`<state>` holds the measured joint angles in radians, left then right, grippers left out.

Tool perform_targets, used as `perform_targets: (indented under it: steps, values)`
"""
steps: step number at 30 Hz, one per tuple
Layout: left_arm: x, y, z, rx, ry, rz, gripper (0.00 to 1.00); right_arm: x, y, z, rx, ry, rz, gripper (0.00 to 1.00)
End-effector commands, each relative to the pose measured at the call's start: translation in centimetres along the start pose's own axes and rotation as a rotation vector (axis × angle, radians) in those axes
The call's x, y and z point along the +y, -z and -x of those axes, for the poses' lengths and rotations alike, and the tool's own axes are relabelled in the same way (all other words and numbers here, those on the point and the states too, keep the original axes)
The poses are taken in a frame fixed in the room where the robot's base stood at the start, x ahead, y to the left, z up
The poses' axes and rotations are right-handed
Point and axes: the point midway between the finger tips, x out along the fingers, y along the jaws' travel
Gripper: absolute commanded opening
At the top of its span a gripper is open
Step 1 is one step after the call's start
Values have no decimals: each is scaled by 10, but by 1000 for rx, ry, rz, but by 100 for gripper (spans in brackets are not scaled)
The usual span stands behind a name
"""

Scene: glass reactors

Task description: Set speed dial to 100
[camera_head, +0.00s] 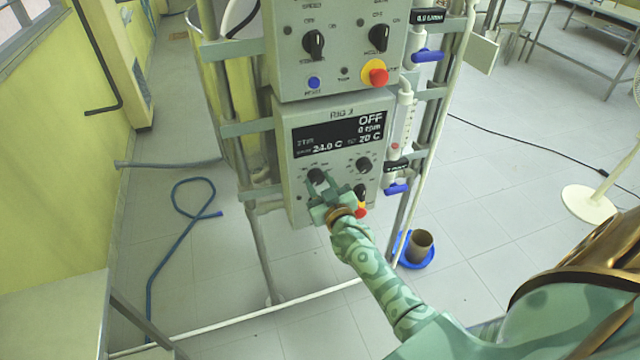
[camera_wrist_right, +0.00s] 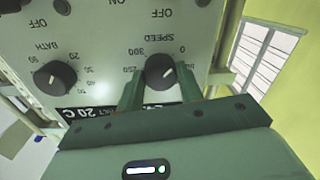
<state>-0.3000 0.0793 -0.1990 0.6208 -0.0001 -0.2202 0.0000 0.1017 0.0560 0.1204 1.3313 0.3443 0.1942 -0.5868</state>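The speed dial (camera_head: 316,176) is a black round knob, the left of two on the lower grey control box (camera_head: 285,185). In the upside-down right wrist view, the speed dial (camera_wrist_right: 160,71) sits under the label SPEED, and its white mark points to the right side, where 0 is printed. My right gripper (camera_head: 333,190) is at the box's lower front. In the wrist view its two green fingers (camera_wrist_right: 160,90) are apart, one on each side of the dial, with no clear contact. The display (camera_head: 340,137) reads OFF and 0 rpm. My left gripper is not in view.
The bath dial (camera_head: 364,165) is right of the speed dial, and it shows in the wrist view (camera_wrist_right: 55,77). An upper control box (camera_head: 330,60) is above. Blue-handled valves (camera_head: 397,188) stand at the right.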

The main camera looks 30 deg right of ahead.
Motion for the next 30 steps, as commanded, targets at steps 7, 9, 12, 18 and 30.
perform_targets:
  steps: [7, 9, 12, 18, 30]
  values:
    - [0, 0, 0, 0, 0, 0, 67, 0, 0, 0, 0, 0, -5, 14]
    - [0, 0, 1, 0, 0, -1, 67, 0, 0, 0, 0, 0, -14, 14]
    - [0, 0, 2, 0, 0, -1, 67, 0, 0, 0, 1, 0, -41, 14]
    - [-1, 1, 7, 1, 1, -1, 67, -1, 0, 0, 6, 0, -152, 14]
    - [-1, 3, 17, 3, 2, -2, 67, -1, 0, 0, 22, -4, -515, 14]
